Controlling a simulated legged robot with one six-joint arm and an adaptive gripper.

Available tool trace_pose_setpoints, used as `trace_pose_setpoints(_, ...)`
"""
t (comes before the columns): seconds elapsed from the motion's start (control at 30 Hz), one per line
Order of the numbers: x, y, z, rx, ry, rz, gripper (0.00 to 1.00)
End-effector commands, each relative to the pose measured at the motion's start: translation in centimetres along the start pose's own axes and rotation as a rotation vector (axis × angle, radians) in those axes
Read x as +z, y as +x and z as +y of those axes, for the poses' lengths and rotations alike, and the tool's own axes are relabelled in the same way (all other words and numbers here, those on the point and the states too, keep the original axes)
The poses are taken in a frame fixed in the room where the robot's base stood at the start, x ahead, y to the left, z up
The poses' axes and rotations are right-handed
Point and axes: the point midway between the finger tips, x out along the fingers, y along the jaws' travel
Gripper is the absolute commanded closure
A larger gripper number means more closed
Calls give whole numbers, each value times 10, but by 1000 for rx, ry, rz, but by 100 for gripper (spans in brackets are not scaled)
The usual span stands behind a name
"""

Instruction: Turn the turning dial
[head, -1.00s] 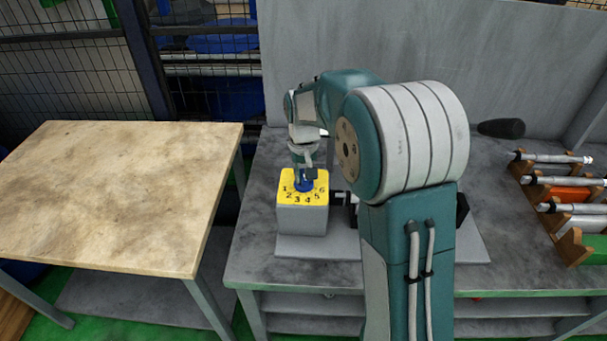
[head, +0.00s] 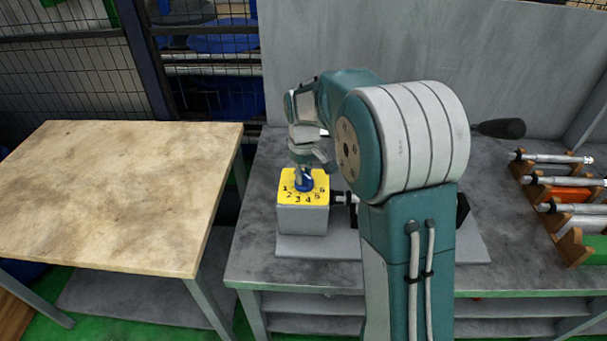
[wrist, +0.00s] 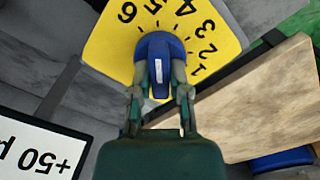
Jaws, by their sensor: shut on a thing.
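The turning dial is a blue knob with a white mark, on a yellow numbered plate (head: 318,186) on top of a grey box (head: 302,220). In the wrist view the blue dial (wrist: 158,56) sits between my gripper's fingers (wrist: 160,85), which are shut on its raised grip. The white mark points up in that view, toward the numbers 4 and 5. The yellow plate (wrist: 110,45) shows the numbers 1 to 6 around the dial. In the head view my gripper (head: 304,172) is above the dial and partly covers it.
The box stands on a grey workbench (head: 255,255); my arm hides part of the machine beside it. A rack with metal rods (head: 560,210) is at the right. A wooden table (head: 110,190) stands left. A white sign reading +50 (wrist: 35,155) shows in the wrist view.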

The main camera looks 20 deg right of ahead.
Motion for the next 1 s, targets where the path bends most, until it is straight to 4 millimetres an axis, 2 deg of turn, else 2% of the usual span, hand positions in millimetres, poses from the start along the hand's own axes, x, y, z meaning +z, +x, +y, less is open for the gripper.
trace_pose_setpoints(0.4, 0, 1, 0, -1, -8, -1, 100)
trace_pose_setpoints(0.43, 0, 1, 0, -1, -8, -1, 64)
trace_pose_setpoints(0.47, 0, 1, 0, -1, -8, -1, 51)
trace_pose_setpoints(0.5, 0, 1, 0, -1, -8, -1, 43)
trace_pose_setpoints(0.87, 0, -1, 0, 0, -7, 0, 43)
trace_pose_setpoints(1.0, -1, -16, 0, 2, -7, 4, 43)
